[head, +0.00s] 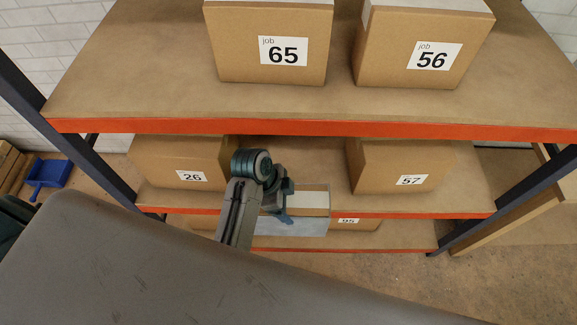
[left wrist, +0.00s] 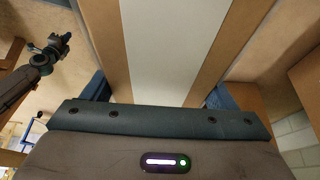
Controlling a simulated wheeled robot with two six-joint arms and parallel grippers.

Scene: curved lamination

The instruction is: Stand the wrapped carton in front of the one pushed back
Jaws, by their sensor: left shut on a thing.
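The wrapped carton (head: 303,225) shows in the head view as a pale grey front under a brown top with a white band, at the middle shelf's front edge, between cartons 26 and 57. In the left wrist view its brown top with the white band (left wrist: 162,45) fills the middle. My left gripper (left wrist: 158,92) has a blue finger on each side of it and is shut on it. In the head view my left gripper (head: 280,203) partly covers it. I cannot make out a carton pushed back. A dark arm end, seemingly my right gripper (left wrist: 56,46), shows at left in the left wrist view.
Cartons 65 (head: 270,45) and 56 (head: 420,45) stand on the top shelf, 26 (head: 180,160) and 57 (head: 400,165) on the middle shelf, and 95 (head: 355,224) lower down. Dark posts stand at both sides.

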